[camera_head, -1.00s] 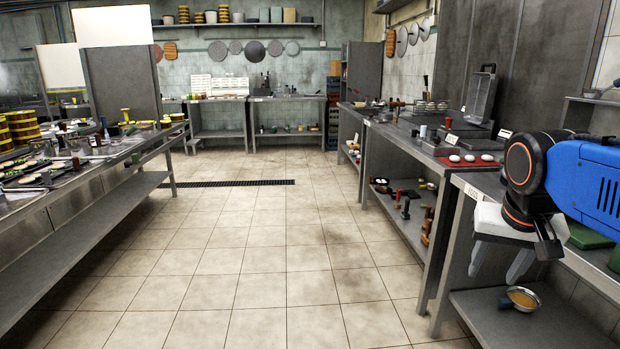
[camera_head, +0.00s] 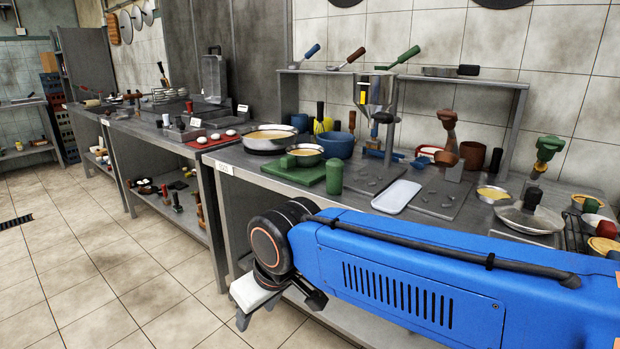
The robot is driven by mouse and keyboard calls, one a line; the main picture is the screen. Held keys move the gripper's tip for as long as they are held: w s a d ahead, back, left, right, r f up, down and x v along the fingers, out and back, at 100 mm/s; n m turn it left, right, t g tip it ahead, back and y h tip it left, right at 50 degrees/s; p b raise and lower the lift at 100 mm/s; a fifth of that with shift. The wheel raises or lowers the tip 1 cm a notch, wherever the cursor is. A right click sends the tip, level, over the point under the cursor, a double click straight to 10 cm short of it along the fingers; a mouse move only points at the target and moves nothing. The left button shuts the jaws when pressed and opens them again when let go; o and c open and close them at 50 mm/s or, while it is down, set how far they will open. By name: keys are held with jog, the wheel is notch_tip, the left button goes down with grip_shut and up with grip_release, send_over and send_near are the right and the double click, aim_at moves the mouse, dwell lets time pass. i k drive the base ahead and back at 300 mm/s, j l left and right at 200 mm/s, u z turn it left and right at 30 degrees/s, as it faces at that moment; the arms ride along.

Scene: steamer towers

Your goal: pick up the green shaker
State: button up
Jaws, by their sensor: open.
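A green cylinder (camera_head: 334,177), which looks like the green shaker, stands upright on the steel counter (camera_head: 240,158), at the front right corner of a green board (camera_head: 308,177). My gripper (camera_head: 280,309) hangs at the counter's front edge, lower in the picture and to the left of the shaker. My blue arm crosses the lower right and hides part of the counter front.
A pan (camera_head: 268,139), a blue pot (camera_head: 337,144) and a white tray (camera_head: 397,196) surround the shaker. A dispenser stand (camera_head: 376,95) rises behind. Floor (camera_head: 95,260) is clear at left.

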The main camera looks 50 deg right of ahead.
aim_at(335, 165)
jog(key=z, duration=0.3)
jog(key=j+z, duration=1.2)
jog(key=k+l, duration=0.05)
jog(key=l, duration=0.05)
